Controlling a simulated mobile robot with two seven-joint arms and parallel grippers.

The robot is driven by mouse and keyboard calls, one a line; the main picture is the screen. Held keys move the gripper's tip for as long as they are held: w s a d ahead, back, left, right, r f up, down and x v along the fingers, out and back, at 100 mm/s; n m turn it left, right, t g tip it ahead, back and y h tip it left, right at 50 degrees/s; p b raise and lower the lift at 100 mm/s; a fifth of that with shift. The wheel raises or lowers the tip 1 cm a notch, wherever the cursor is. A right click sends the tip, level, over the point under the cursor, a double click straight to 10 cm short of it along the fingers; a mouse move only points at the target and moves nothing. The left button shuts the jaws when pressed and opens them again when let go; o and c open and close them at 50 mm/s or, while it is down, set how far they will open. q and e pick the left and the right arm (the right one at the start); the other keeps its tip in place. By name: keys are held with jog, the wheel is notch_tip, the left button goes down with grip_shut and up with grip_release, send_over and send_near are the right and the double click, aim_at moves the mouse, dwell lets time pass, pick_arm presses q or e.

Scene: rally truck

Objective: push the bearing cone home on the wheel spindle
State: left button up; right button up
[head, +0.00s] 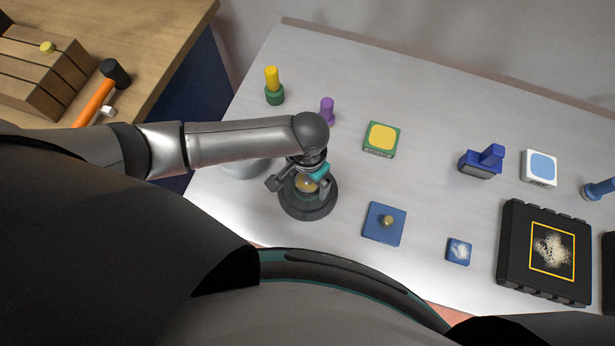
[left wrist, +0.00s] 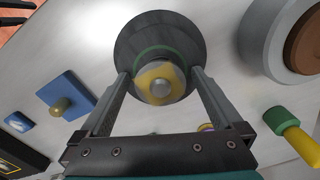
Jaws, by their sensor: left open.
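The wheel spindle stands on a dark round base (head: 308,206) on the grey table, below my left gripper (head: 297,183). In the left wrist view the dark base (left wrist: 150,32) carries a green ring (left wrist: 150,52). A yellow round piece (left wrist: 150,88), apparently the bearing cone, has a silver tip (left wrist: 161,87) at its middle. The yellow also shows in the head view (head: 307,184). The fingers of my left gripper (left wrist: 160,74) are spread on either side of the yellow piece. I cannot tell whether they touch it, or how deep it sits. My right gripper is out of view.
A blue plate with a brass knob (head: 386,223) lies right of the base. A grey round container (head: 243,168) is close at left.

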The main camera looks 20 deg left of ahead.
pick_arm(q)
notch_tip(320, 180, up, 15)
jog(key=p, duration=0.3)
dwell(0.3)
jog(key=shift+r, duration=0.1)
